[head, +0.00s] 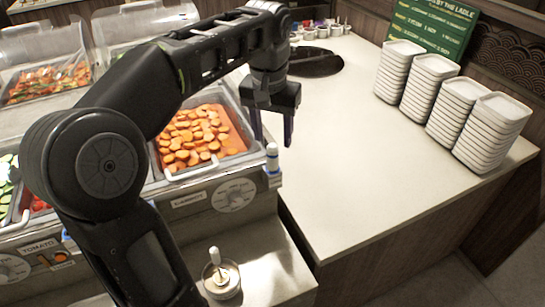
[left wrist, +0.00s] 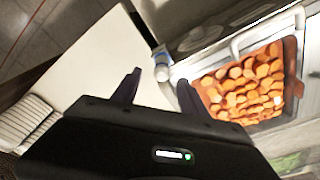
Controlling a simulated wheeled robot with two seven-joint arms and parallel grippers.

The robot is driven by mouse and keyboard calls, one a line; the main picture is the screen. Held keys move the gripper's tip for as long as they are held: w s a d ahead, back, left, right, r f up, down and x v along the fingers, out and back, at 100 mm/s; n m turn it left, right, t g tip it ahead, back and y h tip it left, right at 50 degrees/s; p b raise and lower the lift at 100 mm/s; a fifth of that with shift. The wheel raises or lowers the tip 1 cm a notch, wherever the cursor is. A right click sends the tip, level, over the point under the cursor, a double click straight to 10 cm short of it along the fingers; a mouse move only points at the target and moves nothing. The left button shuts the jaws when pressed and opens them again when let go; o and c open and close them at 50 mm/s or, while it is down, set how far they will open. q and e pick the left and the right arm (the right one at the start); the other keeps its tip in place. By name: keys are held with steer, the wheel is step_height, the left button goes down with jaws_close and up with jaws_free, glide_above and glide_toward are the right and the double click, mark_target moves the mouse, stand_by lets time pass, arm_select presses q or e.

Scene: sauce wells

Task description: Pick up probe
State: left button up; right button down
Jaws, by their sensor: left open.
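The probe (head: 272,158) looks like a small white upright cylinder with a blue band, at the front right corner of the carrot well. It also shows in the left wrist view (left wrist: 161,62), just beyond and between my fingertips. My left gripper (head: 273,140) points down above and close to the probe. Its two dark fingers are apart with nothing between them. In the left wrist view my left gripper (left wrist: 160,84) is also open. I cannot tell the exact gap between fingertips and probe. My right gripper is not in view.
The carrot tray (head: 240,157) lies left of the gripper, with a dial on its front. A small pot with a stick (head: 222,279) stands on the lower ledge. Stacks of white plates (head: 480,135) stand at the right. The pale counter (head: 350,150) between is clear.

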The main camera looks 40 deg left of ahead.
mark_target(273, 155)
arm_select(q)
step_height(273, 155, down, 2)
steer(key=shift+w+f+b, duration=0.15)
steer(key=shift+f+b, duration=0.1)
steer(key=shift+b, duration=0.5)
steer(key=shift+r, duration=0.1)
steer(key=shift+w+a+f+p, duration=0.15)
steer(key=shift+f+p, duration=0.15)
steer(key=shift+f, duration=1)
steer(key=shift+w+a+f+p, duration=0.15)
steer(key=shift+f+p, duration=0.1)
steer(key=shift+f, duration=1.05)
jaws_close()
